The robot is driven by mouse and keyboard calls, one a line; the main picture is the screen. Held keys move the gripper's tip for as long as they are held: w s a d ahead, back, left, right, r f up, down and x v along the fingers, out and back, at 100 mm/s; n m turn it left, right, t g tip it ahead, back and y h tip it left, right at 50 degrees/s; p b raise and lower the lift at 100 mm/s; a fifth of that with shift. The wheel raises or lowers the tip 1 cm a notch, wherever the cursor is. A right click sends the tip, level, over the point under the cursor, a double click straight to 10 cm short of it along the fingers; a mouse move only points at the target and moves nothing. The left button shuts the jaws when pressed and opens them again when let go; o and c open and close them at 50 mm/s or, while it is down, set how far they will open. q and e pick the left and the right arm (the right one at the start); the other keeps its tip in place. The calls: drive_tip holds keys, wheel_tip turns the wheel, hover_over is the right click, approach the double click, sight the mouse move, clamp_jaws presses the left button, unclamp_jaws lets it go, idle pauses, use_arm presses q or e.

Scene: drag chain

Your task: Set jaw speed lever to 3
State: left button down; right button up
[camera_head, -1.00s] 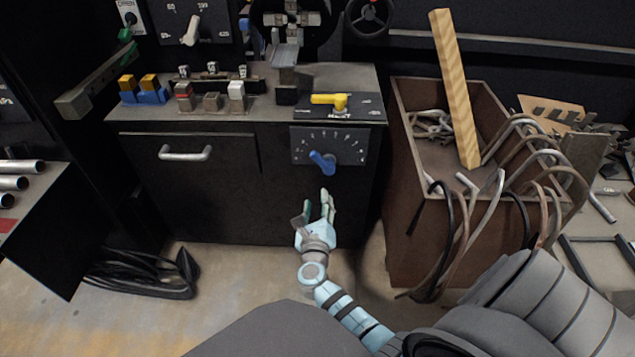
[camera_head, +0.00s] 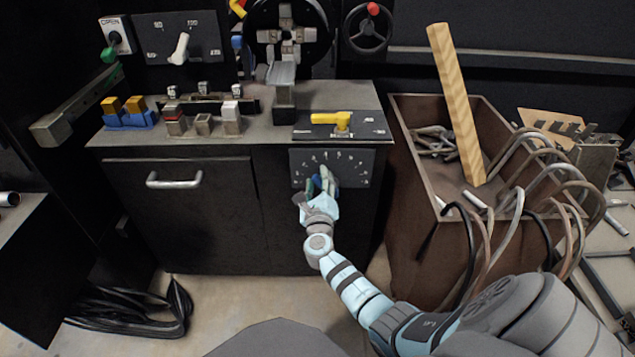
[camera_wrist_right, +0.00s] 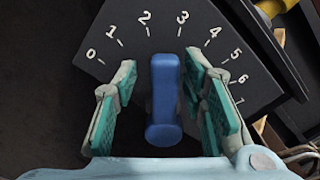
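The jaw speed lever is a blue handle (camera_wrist_right: 165,100) on a dark dial plate (camera_wrist_right: 228,62) with white numbers 0 to 7. In the right wrist view its upper end points between 2 and 3. My right gripper (camera_wrist_right: 160,82) is open, with one green-padded finger on each side of the lever and a gap visible on both sides. In the head view my right gripper (camera_head: 322,184) is in front of the dial plate (camera_head: 356,165) and hides most of the lever. My left gripper is not in view.
A yellow lever (camera_head: 335,119) sits on the cabinet top above the dial. A drawer handle (camera_head: 174,181) is to the left. A brown bin (camera_head: 420,225) with a wooden bar (camera_head: 456,105) and hanging bent rods stands close on the right.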

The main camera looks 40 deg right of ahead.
drive_tip(key=shift+s+d, duration=0.2)
drive_tip(key=shift+d, duration=0.05)
drive_tip(key=c, duration=0.5)
clamp_jaws()
drive_tip(key=shift+r, duration=0.15)
drive_tip(key=shift+s+d+r+m+p, duration=0.1)
drive_tip(key=shift+d+m+p, duration=0.05)
drive_tip(key=shift+m, duration=0.35)
drive_tip(key=shift+s+d+r+m+p, duration=0.1)
drive_tip(key=shift+m+p, duration=0.05)
drive_tip(key=shift+m, duration=0.35)
drive_tip(key=o, duration=0.5)
unclamp_jaws()
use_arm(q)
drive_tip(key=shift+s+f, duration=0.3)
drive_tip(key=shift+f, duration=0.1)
use_arm(e)
drive_tip(key=shift+a+f, duration=0.1)
